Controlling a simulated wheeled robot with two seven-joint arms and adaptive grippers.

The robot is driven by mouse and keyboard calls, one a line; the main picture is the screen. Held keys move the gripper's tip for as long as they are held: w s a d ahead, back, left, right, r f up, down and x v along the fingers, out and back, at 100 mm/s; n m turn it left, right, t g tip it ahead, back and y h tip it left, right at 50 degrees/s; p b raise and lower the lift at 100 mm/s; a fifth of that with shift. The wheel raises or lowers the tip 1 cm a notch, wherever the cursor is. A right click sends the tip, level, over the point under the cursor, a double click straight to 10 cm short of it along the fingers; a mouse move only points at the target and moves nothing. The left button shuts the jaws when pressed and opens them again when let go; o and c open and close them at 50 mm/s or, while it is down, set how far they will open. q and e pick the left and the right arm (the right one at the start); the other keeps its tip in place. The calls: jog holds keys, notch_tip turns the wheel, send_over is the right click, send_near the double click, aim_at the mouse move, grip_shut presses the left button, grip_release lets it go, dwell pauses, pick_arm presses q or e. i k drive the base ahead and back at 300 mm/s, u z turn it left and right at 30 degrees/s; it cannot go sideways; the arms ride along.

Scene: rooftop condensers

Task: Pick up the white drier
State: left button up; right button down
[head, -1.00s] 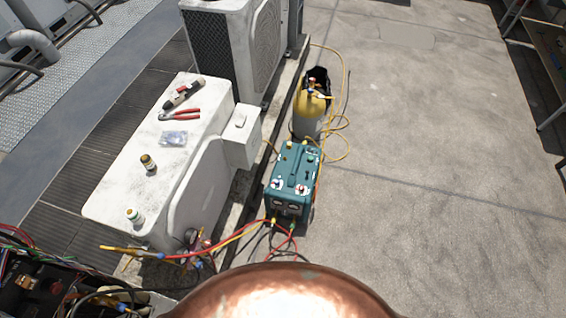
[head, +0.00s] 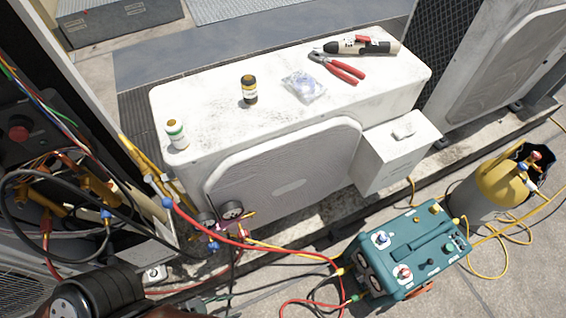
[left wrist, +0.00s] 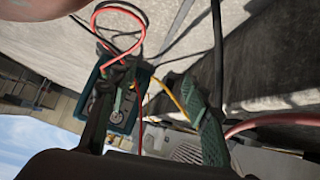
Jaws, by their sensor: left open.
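The likely white drier is the small white upright cylinder (head: 176,133) with a green band and a brownish cap. It stands at the near left corner of the white condenser top (head: 215,130). A darker bottle (head: 249,89) with a pale label stands to its right. In the left wrist view, my left gripper (left wrist: 152,76) is open with nothing between its fingers, and the drier cannot be made out there. In the head view a dark part of my left arm shows at lower left, below and apart from the drier; the fingertips are not clear. My right gripper is not in view.
Red pliers (head: 337,68), a clear bag (head: 304,86) and a dark-and-white tool (head: 357,46) lie on the condenser. Gauges (head: 231,210) with red and yellow hoses hang before it. A teal machine (head: 410,250) and yellow cylinder (head: 498,188) stand at right. Wiring crowds the left.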

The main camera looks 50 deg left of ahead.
aim_at(175, 129)
jog(key=u, duration=1.65)
jog(key=k, duration=1.1)
jog(key=z, duration=1.05)
jog(key=i, duration=1.3)
jog(key=u, duration=0.75)
